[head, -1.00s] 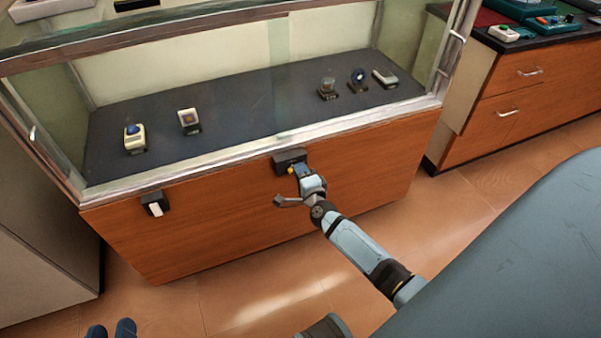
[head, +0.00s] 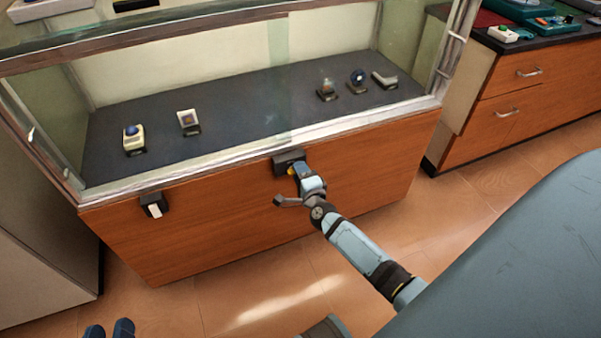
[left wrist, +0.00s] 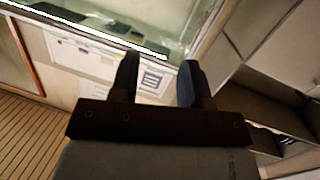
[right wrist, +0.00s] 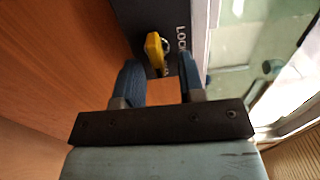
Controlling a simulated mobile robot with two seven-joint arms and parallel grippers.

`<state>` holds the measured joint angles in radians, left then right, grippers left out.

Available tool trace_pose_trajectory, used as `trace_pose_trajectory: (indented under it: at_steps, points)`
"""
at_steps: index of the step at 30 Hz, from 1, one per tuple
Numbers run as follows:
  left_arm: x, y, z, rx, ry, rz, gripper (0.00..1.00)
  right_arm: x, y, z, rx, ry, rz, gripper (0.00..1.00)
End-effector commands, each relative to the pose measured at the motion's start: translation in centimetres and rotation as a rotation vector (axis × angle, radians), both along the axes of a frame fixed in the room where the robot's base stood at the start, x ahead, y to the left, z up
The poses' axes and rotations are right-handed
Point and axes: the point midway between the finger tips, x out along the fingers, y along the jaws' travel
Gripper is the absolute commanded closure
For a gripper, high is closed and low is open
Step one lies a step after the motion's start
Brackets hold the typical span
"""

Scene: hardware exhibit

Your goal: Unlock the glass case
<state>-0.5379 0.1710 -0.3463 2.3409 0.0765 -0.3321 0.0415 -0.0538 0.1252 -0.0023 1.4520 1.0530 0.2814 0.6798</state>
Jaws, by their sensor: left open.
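The glass case (head: 270,145) has a glazed top over a wooden base. A dark lock box (head: 287,158) sits on the upper front of the base; it also shows in the right wrist view (right wrist: 135,20), with partly hidden white lettering. A yellow key (right wrist: 155,52) stands in the lock. My right gripper (head: 298,172) is at the lock box. In the right wrist view its fingers (right wrist: 160,75) are apart, with the key's near end between their tips. My left gripper (head: 109,329) is open and empty at the lower left, away from the case.
A second dark box with a white tag (head: 154,206) is on the case's left front. Several small exhibits stand on the dark shelf (head: 240,100) behind the glass. A wooden drawer cabinet (head: 520,90) is at the right. The floor (head: 220,290) before the case is clear.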

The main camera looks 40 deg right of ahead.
Motion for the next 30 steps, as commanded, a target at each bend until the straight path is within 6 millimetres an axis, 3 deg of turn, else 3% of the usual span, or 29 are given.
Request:
trace_pose_trajectory:
  at_steps: [8,21,30]
  points:
    - [0.0,0.1,0.2,0.010,0.009,0.001,0.57,-1.4,0.4,0.0,-0.001,0.002,0.001,0.64]
    - [-1.1,1.7,-3.3,0.096,0.155,0.026,0.57,-10.6,2.5,0.1,0.000,0.003,0.001,0.64]
    - [-1.2,1.9,-4.0,0.108,0.190,0.035,0.57,-13.4,3.2,0.0,0.000,0.000,0.000,0.64]
